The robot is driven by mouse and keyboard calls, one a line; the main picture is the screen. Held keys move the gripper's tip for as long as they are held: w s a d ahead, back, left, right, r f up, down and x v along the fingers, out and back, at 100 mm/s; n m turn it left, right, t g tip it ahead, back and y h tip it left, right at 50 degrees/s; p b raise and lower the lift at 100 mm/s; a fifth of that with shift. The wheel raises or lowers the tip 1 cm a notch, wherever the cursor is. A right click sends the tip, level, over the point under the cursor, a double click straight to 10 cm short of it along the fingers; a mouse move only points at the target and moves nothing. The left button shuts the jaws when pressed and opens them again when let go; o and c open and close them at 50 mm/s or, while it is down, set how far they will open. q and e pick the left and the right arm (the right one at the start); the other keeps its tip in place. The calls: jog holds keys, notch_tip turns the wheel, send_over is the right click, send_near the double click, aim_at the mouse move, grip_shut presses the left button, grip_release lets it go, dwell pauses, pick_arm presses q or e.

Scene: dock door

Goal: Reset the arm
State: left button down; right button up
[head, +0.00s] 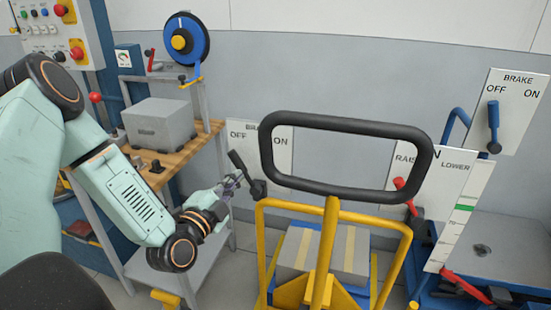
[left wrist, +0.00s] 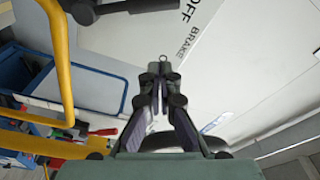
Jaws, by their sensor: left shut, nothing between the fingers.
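My left arm comes in from the left in the head view. Its gripper (head: 230,187) is shut and empty, beside the black brake lever (head: 244,172) on the white OFF/ON brake sign (head: 272,150). I cannot tell from the head view whether it touches the lever. In the left wrist view my gripper (left wrist: 162,85) has its fingertips together in front of the white brake sign (left wrist: 210,60). The black lever's end (left wrist: 100,8) shows at the top of that view, apart from the fingertips. My right gripper is not in view.
A yellow cart frame (head: 262,245) with a black handle loop (head: 345,122) stands close on the right, holding a strapped box (head: 320,255). Behind my arm is a wooden bench (head: 205,135) with a grey case (head: 160,125). A second brake panel (head: 515,105) stands at far right.

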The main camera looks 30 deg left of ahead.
pick_arm(q)
jog(key=shift+d, duration=0.1)
jog(key=s+d+f+n+g+h, duration=0.1)
jog(key=s+d+f+n+g, duration=0.4)
jog(key=f, duration=0.3)
jog(key=s+d+f+n+g+h, duration=0.2)
jog(key=d+f+n+g, duration=0.2)
jog(key=f+n, duration=0.3)
jog(key=s+d+f+g, duration=0.2)
jog(key=s+f+g, duration=0.1)
jog(key=s, duration=0.5)
jog(key=s+d+f+g+b, duration=0.1)
jog(key=s+d+f+g, duration=0.1)
jog(key=s+f, duration=0.3)
jog(key=s+d+f+g+b, duration=0.1)
jog(key=s+d+f+g, duration=0.2)
jog(key=s, duration=0.7)
jog(key=shift+s+f+g+y, duration=0.4)
jog(key=shift+f+g, duration=0.15)
jog(key=shift+g, duration=0.25)
